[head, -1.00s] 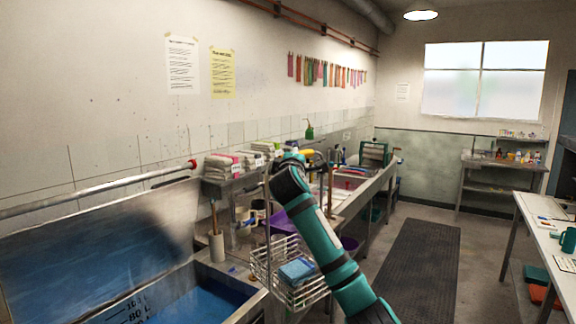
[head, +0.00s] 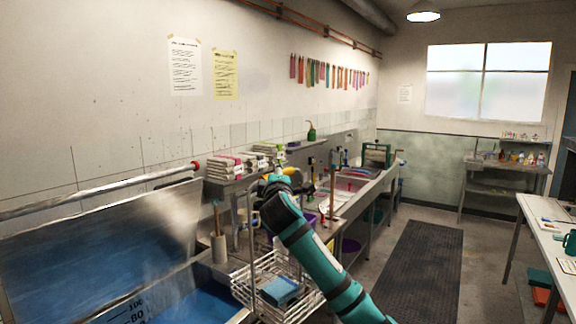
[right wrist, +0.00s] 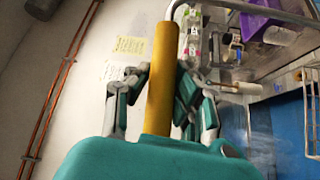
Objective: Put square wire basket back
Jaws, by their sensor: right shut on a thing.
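The square wire basket (head: 240,290) hangs upright at the lower middle of the head view, with a folded blue piece (head: 283,291) inside it. It overlaps the right end of the blue-filled vat (head: 228,312); I cannot tell whether it is over the rim or beside it. My right gripper (head: 274,182) is shut on the basket's yellow handle grip, above the basket. In the right wrist view the yellow grip (right wrist: 161,75) lies between the fingers, and a corner of the wire basket (right wrist: 309,105) shows at the right edge. My left gripper is out of view.
A grey holder with a stick (head: 218,247) stands at the vat's right end. A shelf with stacked cloths (head: 225,170) is behind my gripper. A sink counter (head: 350,195) runs beyond it. The dark floor mat (head: 420,255) is clear.

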